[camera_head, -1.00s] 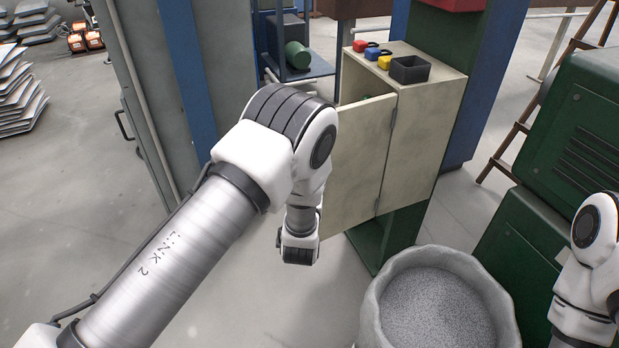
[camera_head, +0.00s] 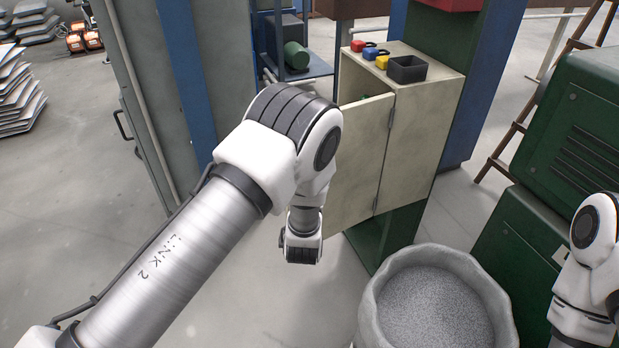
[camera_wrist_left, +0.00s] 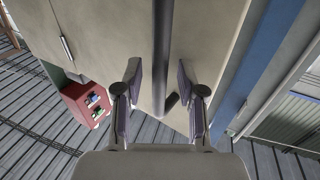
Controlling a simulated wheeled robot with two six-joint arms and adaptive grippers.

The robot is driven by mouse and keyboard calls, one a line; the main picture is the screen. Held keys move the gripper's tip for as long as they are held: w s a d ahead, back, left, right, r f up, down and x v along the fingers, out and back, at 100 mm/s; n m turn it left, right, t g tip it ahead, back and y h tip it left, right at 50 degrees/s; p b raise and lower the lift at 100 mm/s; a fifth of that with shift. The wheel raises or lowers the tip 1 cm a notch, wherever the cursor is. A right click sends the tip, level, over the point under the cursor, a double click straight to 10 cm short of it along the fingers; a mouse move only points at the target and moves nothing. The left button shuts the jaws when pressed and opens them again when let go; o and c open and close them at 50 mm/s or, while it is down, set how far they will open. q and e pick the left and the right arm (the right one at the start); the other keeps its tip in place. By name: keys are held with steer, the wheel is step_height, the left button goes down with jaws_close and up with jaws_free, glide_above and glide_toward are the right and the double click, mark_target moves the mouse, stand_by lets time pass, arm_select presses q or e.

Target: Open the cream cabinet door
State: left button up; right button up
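The cream cabinet (camera_head: 417,132) stands right of centre in the head view. Its cream door (camera_head: 362,150) is ajar, with a gap along the top edge and hinges on its right side. My left arm covers the door's left part, and my left gripper is hidden there. In the left wrist view my left gripper (camera_wrist_left: 162,98) is open, its fingers apart on either side of a dark upright bar (camera_wrist_left: 162,50) in front of a cream surface. I cannot tell whether either finger touches the bar. My right gripper is out of view; only the right arm shows.
A black bin (camera_head: 407,69) and small coloured items (camera_head: 371,54) sit on the cabinet top. A grey tub (camera_head: 370,310) of granules stands in front of the cabinet. Green machinery (camera_head: 570,130) stands at right. Open floor (camera_head: 90,200) lies at left.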

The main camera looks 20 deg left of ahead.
arm_select(q)
step_height(320, 180, up, 6)
steer(key=shift+w+f, duration=0.15)
steer(key=shift+f, duration=0.05)
step_height(320, 180, up, 4)
steer(key=w, duration=0.1)
steer(key=f, duration=0.1)
steer(key=f+g, duration=0.1)
steer(key=f, duration=0.1)
steer(key=f+g, duration=0.1)
steer(key=shift+s+a+f, duration=0.2)
steer(key=shift+s+f, duration=0.2)
steer(key=s+d+p, duration=0.6)
steer(key=d+p, duration=0.2)
steer(key=p, duration=1.7)
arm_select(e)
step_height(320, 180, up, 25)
